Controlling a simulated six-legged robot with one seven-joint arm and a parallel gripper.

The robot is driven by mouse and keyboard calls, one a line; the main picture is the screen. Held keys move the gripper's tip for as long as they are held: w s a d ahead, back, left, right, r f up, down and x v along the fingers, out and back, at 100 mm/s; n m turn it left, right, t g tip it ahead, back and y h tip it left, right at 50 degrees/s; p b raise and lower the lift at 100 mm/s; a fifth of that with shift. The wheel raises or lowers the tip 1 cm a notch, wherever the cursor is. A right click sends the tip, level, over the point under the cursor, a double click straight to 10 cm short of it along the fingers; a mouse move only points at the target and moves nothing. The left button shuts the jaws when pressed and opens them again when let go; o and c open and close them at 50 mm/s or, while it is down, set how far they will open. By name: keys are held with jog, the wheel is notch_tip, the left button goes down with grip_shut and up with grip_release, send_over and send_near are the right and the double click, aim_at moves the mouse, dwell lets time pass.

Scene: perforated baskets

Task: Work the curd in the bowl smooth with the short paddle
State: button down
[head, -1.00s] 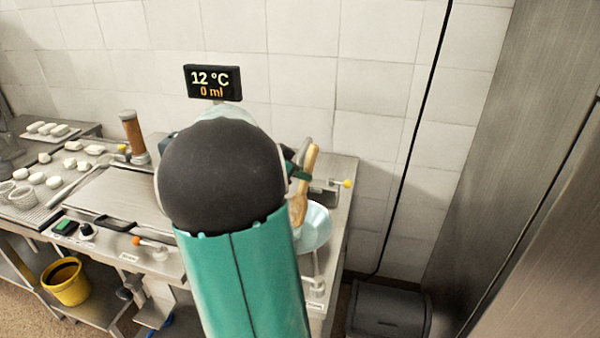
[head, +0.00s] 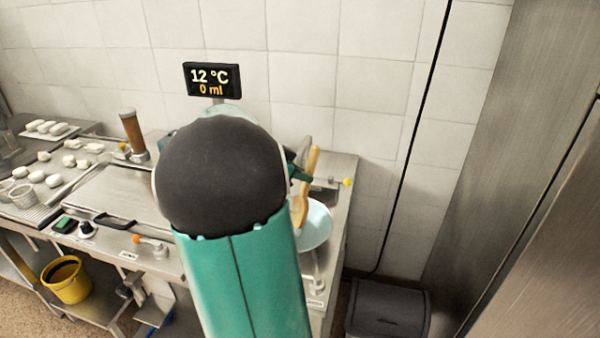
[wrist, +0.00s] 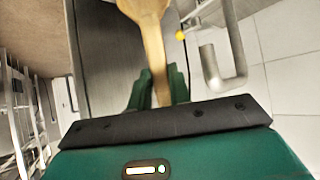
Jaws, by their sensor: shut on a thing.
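My gripper (head: 300,174) is mostly hidden behind my arm. In the wrist view, my gripper (wrist: 159,88) is shut on the paddle's handle (wrist: 154,50), between its green fingers. The wide end of the paddle runs out of the top of that view. Whether the paddle touches curd cannot be seen.
A steel spout or bent pipe (wrist: 222,60) is close to the right of the paddle in the wrist view. A display (head: 212,80) reads 12 °C and 0 ml. White pieces (head: 37,177) lie on the left counter. A yellow bucket (head: 66,281) stands below.

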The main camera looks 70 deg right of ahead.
jog(key=shift+w, duration=0.1)
jog(key=shift+w+d+f, duration=0.1)
jog(key=shift+w+d, duration=0.45)
jog(key=shift+w, duration=0.2)
jog(key=shift+s+a, duration=0.15)
jog(key=shift+s+a, duration=0.35)
jog(key=shift+s, duration=0.2)
jog(key=shift+w, duration=0.1)
jog(key=shift+w+d, duration=0.55)
jog(key=shift+w, duration=0.1)
jog(key=shift+s, duration=0.15)
